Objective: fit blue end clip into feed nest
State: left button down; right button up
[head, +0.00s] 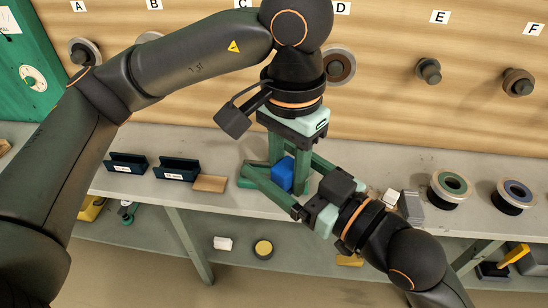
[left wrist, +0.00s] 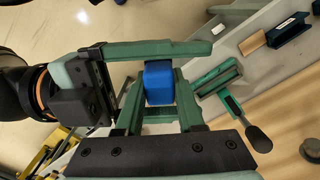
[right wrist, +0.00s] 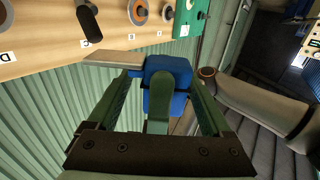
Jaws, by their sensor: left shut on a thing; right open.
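The blue end clip (head: 283,174) is a small block held above the front of the bench. My left gripper (head: 287,184) points down and is shut on it; the clip also shows between the left fingers in the left wrist view (left wrist: 159,84). My right gripper (head: 280,164) comes in from the lower right. It is open, with its fingers on either side of the clip and the left fingers, as the right wrist view shows (right wrist: 160,95). A green slotted fixture with a black-knobbed lever, apparently the feed nest (left wrist: 219,80), lies beside the clip, apart from it. Grippers partly hide it in the head view.
Two dark blue trays (head: 177,170) and a tan block (head: 210,184) stand left of the grippers. A grey block (head: 411,207), a white block (head: 390,198) and two hose coils (head: 451,188) stand to the right. Pegs line the wooden wall behind.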

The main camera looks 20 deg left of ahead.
jog(key=shift+w+a, duration=0.15)
jog(key=shift+a, duration=0.2)
jog(key=shift+w+d, duration=0.1)
jog(key=shift+w, duration=0.1)
grip_shut()
pick_arm(q)
jog(key=c, duration=0.9)
grip_release()
jog(key=o, duration=0.5)
jog(key=shift+c, duration=0.2)
pick_arm(e)
jog(key=shift+s, duration=0.15)
